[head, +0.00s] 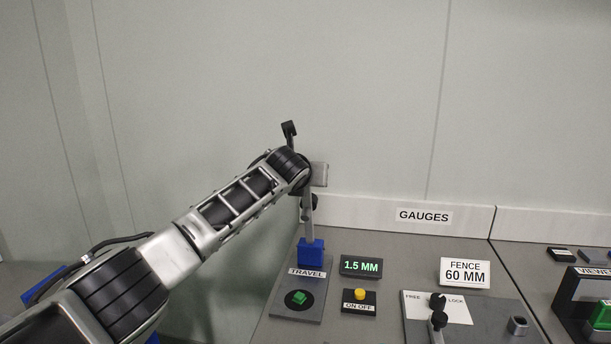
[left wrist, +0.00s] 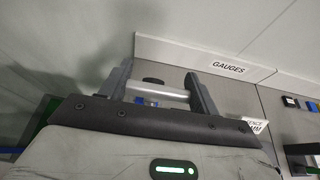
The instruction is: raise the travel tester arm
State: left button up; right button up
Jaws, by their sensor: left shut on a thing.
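My left gripper (head: 318,174) is at the upper part of the post, largely covered by my own arm. In the left wrist view its two fingers (left wrist: 160,76) stand on either side of a light metal bar (left wrist: 168,91), the tester arm. The gripper is shut on it. My right gripper is not in view.
A display (head: 361,266) reads 1.5 MM, beside a yellow ON OFF button (head: 360,294). A FENCE 60 MM sign (head: 465,272) and a FREE/LOCK fixture (head: 437,310) stand to the right.

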pick_arm(q)
jog(key=shift+f, duration=0.3)
jog(key=o, duration=1.4)
jog(key=shift+r, duration=0.15)
jog(key=shift+s+r, duration=0.1)
jog(key=shift+s, duration=0.15)
jog(key=b+v, duration=0.2)
jog(key=v, duration=1.3)
jog(key=shift+s+a+r+b, duration=0.1)
jog(key=shift+s+b, duration=0.05)
jog(key=shift+b, duration=0.2)
